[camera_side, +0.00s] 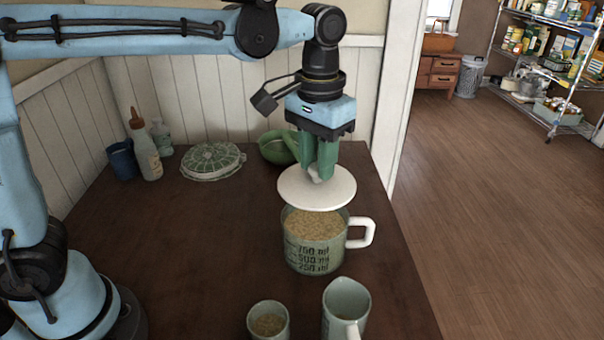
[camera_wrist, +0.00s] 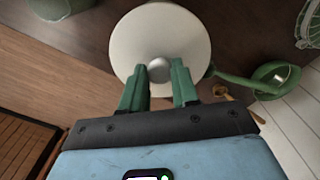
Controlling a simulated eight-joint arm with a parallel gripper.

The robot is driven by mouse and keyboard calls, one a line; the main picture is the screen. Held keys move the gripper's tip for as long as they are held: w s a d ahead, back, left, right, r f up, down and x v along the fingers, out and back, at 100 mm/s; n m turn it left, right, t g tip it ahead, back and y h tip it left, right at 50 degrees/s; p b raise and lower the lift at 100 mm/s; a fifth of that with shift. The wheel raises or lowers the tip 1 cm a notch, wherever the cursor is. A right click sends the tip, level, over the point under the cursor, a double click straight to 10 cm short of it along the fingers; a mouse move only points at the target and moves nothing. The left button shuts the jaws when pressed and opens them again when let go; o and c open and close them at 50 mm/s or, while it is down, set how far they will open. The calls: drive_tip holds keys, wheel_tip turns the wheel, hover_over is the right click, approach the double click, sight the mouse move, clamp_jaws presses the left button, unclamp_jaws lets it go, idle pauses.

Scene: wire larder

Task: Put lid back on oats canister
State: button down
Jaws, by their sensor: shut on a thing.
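My gripper (camera_side: 319,176) is shut on the knob of a round white lid (camera_side: 312,193). The lid is held roughly level. In the wrist view the lid (camera_wrist: 190,40) fills the space beyond my fingers (camera_wrist: 159,72), with its grey knob between the tips. The oats canister (camera_side: 302,257) is a green-grey measuring mug with ml marks and a white handle, standing upright and nearly full of oats. In the side view the lid is above the canister and overlaps its back rim. Oats still show in front of the lid, and the exact gap is hard to tell.
A small cup of grain (camera_side: 268,322) and a jug (camera_side: 346,305) stand in front of the canister. A green pan (camera_side: 278,150) is behind my gripper. A patterned green dish (camera_side: 212,161), bottles (camera_side: 145,150) and a blue cup (camera_side: 122,160) stand back left. The table's left middle is clear.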

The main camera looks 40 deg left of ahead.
sight(316, 181)
drive_tip(key=shift+f, duration=3)
drive_tip(key=shift+f, duration=0.15)
drive_tip(key=shift+c, duration=1.4)
unclamp_jaws()
drive_tip(key=shift+r, duration=3.5)
clamp_jaws()
